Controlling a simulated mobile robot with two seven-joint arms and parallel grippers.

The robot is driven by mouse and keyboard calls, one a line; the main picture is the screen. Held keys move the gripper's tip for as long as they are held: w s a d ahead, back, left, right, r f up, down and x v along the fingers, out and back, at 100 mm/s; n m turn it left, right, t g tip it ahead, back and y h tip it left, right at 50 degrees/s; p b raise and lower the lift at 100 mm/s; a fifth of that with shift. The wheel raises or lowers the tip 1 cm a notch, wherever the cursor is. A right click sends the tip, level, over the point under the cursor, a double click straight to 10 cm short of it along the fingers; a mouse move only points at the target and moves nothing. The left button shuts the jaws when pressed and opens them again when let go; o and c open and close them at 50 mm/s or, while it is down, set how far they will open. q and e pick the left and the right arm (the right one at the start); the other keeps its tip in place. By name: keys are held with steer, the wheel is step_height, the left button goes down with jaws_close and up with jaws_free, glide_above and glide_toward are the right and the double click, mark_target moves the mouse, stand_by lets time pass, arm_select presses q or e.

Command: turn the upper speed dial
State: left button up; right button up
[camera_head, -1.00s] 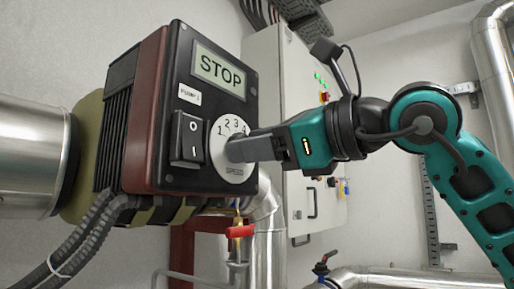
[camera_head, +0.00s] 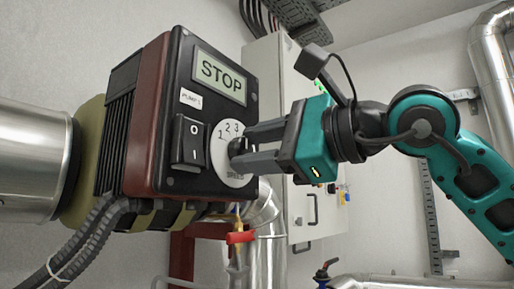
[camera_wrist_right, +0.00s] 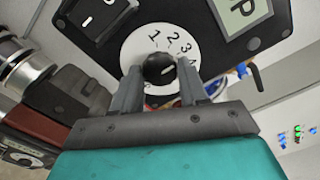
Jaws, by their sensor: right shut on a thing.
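The speed dial is a white disc (camera_head: 231,168) with numbers on the black front of a pump control box (camera_head: 212,100). Its black round knob (camera_head: 238,147) sits at the disc's middle and also shows in the right wrist view (camera_wrist_right: 160,69), with a short pale pointer mark. My right gripper (camera_head: 242,148) is shut on the knob, one finger on each side, and its fingers (camera_wrist_right: 158,88) partly cover the disc's lower part in the wrist view. The display (camera_head: 219,75) reads STOP. My left gripper is not in view.
A black rocker switch (camera_head: 190,140) is close left of the dial. A red-handled valve (camera_head: 241,237) and pipes are below. A grey cabinet (camera_head: 268,75) stands behind. In the wrist view, another unit with a white disc (camera_wrist_right: 22,153) shows at lower left.

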stand_by(0.3)
steer(key=o, duration=1.1)
steer(key=shift+c, duration=0.2)
steer(key=b+v, duration=0.2)
steer(key=v, duration=1.1)
